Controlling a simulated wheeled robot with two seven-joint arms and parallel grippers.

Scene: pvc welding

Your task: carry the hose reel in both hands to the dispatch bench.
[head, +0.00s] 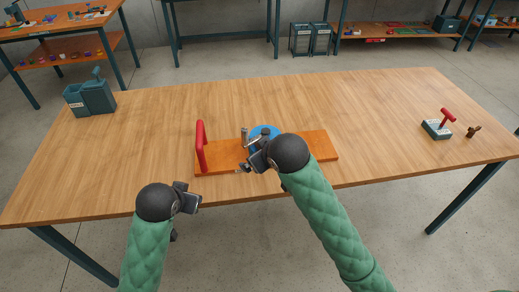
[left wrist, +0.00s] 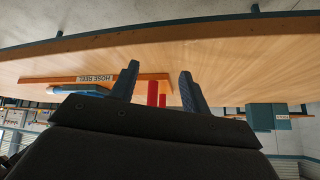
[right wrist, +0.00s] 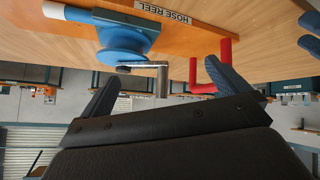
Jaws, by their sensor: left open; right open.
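The hose reel lies on the wooden table (head: 390,105). It has an orange base board (head: 320,147), a blue drum (head: 264,132), a metal crank (head: 244,138) and an upright red handle (head: 201,145) at its left end. Its label (right wrist: 164,13) reads HOSE REEL. My left gripper (head: 190,198) is open and empty, apart from the reel, near the table's front edge. The red handle (left wrist: 157,96) shows between its fingers in the left wrist view, further off. My right gripper (head: 243,160) is open near the crank and drum. My right arm hides part of the board's right side.
A grey-green bin (head: 90,98) stands at the table's back left. A small box with a red lever (head: 438,128) and a small brown item (head: 473,131) are at the right. Other benches stand beyond, one at the back left (head: 60,25). Much of the tabletop is clear.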

